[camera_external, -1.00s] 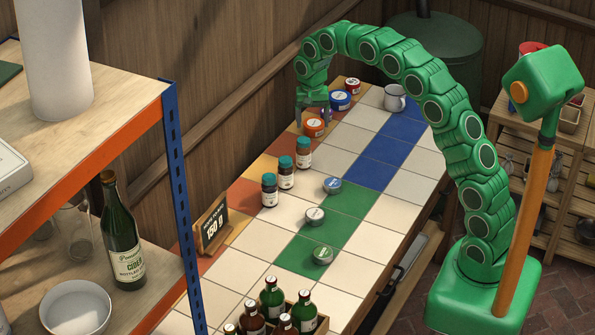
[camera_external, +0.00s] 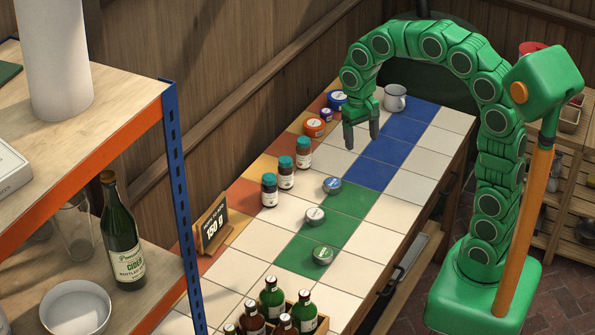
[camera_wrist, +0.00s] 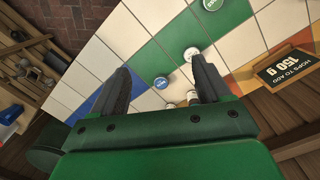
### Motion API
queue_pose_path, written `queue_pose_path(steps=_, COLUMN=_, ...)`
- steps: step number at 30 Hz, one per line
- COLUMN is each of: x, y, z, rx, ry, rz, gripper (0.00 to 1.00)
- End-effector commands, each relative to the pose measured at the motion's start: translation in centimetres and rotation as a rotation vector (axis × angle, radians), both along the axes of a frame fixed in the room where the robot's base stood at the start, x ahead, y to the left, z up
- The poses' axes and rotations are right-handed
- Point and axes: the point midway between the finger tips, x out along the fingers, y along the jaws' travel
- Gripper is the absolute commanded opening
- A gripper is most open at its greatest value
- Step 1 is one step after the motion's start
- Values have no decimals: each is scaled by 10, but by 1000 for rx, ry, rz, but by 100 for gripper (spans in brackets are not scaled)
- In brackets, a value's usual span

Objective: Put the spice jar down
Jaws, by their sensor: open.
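A small purple-topped jar (camera_external: 326,115), which I take for the spice jar, stands at the back of the tiled counter, between an orange tin (camera_external: 314,127) and a blue tin (camera_external: 337,100). My gripper (camera_external: 362,146) is to the right of it and nearer the counter's middle, apart from it, pointing down over white and blue tiles. Its fingers are spread with nothing between them. The wrist view also shows my gripper (camera_wrist: 160,65) with its two dark fingers apart. The jar cannot be made out there.
Several teal-capped bottles (camera_external: 286,172) stand along the counter's wall side. Round tins (camera_external: 332,185) stand on or by the green tiles. A white mug (camera_external: 395,97) stands at the far end, and a sign (camera_external: 212,222) at left. The right side tiles are clear.

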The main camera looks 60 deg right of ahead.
Motion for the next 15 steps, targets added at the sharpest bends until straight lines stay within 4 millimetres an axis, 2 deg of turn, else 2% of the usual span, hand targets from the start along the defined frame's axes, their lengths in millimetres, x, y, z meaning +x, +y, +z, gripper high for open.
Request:
queue_pose_path(steps=3, x=-33, y=12, z=4, rx=5, ry=6, rz=60, gripper=77)
queue_pose_path(steps=15, x=-136, y=42, z=4, rx=24, ry=28, rz=265, gripper=77)
